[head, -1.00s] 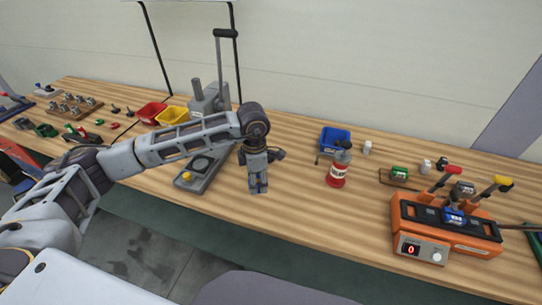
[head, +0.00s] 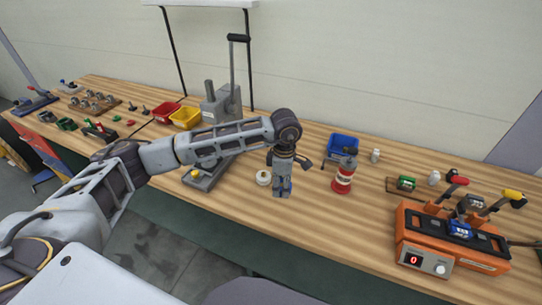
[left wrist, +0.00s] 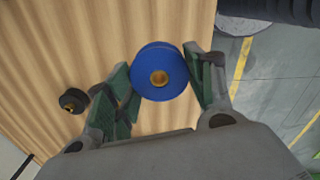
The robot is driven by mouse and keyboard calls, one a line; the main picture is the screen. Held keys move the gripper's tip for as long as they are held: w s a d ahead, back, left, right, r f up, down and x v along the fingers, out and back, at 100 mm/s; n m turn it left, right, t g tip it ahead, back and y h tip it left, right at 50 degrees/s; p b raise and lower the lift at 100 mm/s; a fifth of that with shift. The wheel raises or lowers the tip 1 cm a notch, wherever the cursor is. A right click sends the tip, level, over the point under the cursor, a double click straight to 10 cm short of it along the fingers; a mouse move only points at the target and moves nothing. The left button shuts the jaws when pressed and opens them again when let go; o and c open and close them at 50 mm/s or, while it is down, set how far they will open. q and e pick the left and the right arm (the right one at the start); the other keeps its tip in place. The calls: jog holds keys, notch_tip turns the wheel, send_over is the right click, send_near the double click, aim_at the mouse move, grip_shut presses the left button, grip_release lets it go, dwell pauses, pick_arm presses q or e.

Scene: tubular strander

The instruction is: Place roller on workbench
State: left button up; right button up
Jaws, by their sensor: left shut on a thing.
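My left gripper (head: 282,190) points down over the middle of the workbench (head: 310,220). It is shut on a blue roller (left wrist: 160,71) with a brass centre, which sits between the two fingers in the left wrist view. In the head view the fingers mostly hide the roller. I cannot tell whether it touches the bench top. My right gripper is out of view.
A grey lever press (head: 222,105) stands behind my left forearm. An orange device (head: 455,243) is farther right. Bare bench lies in front of the bottle.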

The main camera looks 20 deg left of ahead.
pick_arm(q)
jog(key=shift+d, duration=0.1)
jog(key=shift+m, duration=0.3)
jog(key=shift+f, duration=0.6)
jog(key=shift+f+p, duration=0.65)
jog(key=shift+f, duration=1.85)
